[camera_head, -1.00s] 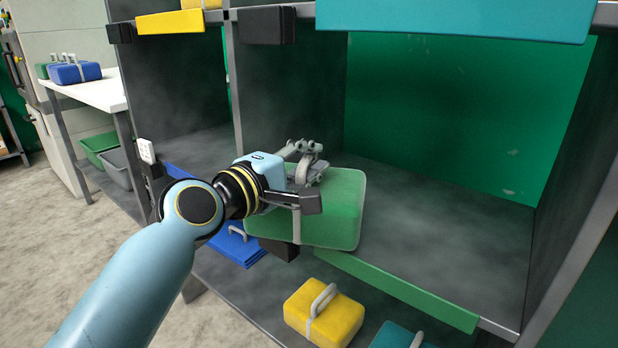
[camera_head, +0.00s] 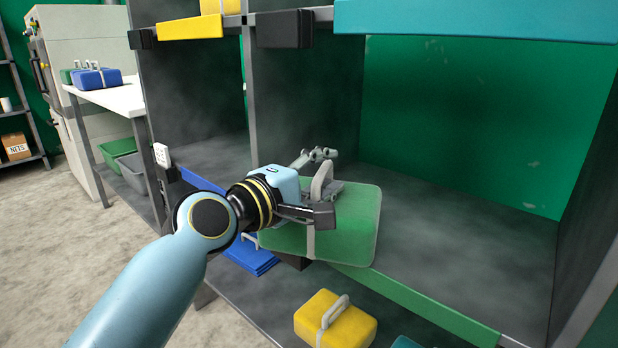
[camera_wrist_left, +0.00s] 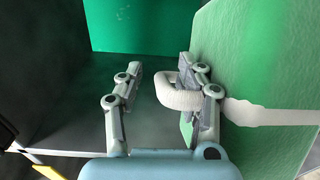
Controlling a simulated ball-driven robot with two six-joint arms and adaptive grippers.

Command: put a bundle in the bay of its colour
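A green bundle (camera_head: 348,228) with a pale strap and handle is at the front left of the bay with the green strip (camera_head: 415,305). It overlaps the bay's front edge, and I cannot tell whether it rests fully on the floor. My left gripper (camera_head: 327,170) is at the bundle's handle (camera_head: 320,184). In the left wrist view the fingers (camera_wrist_left: 160,88) stand wide apart. The handle (camera_wrist_left: 180,97) loops around the right finger, and the green bundle (camera_wrist_left: 255,65) lies beside it; the left finger is clear. My right gripper is not in view.
A yellow bundle (camera_head: 335,322) and part of a teal one (camera_head: 405,342) sit on the lower level. The blue-strip bay (camera_head: 200,180) is to the left. A white table (camera_head: 112,98) holds blue and green bundles. The green-strip bay's right side is clear.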

